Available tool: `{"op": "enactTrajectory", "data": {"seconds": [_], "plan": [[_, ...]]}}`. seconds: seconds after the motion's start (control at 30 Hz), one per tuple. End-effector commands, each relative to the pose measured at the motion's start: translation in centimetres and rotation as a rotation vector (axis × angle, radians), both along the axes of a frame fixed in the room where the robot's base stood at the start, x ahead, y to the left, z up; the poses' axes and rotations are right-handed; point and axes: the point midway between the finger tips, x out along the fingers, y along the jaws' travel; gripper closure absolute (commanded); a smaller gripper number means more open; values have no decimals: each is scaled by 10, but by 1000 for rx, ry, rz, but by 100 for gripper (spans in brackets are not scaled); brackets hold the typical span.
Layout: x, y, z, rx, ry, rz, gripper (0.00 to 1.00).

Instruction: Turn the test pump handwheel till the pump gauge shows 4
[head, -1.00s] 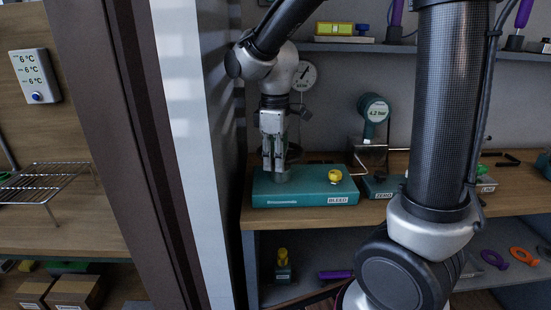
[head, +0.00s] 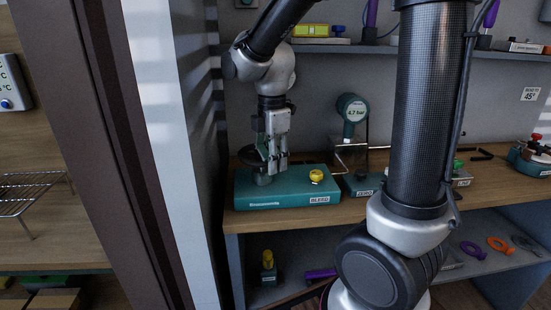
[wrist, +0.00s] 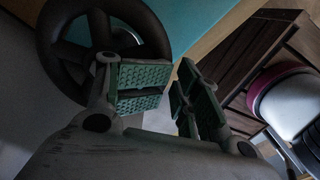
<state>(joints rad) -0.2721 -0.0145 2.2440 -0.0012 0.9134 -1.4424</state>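The test pump is a teal block (head: 285,188) on the bench, with a dark spoked handwheel (head: 249,157) on its left end. In the wrist view the handwheel (wrist: 62,62) lies beyond and left of my gripper (wrist: 175,90). The two green-padded fingers are apart with nothing between them; the left one overlaps the rim. I cannot tell whether it touches the rim.
A yellow knob (head: 316,175) marked BLEED sits on the pump's right end. A small ZERO block (head: 362,185) stands to its right. A grey wall panel (head: 203,150) stands close on the left. A shelf (head: 400,49) runs above the bench.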

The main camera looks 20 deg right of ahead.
Motion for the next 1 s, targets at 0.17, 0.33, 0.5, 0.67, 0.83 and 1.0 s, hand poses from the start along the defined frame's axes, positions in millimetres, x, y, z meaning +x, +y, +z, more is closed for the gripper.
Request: {"op": "enactTrajectory", "data": {"seconds": [0.17, 0.33, 0.5, 0.67, 0.83, 1.0], "plan": [[0, 0, 0, 0, 0, -1, 66], [0, 0, 1, 0, 0, -1, 66], [0, 0, 13, 0, -1, -1, 66], [0, 0, 29, 0, -2, -1, 66], [0, 0, 34, 0, 2, -2, 66], [0, 0, 34, 0, 1, -2, 66]]}}
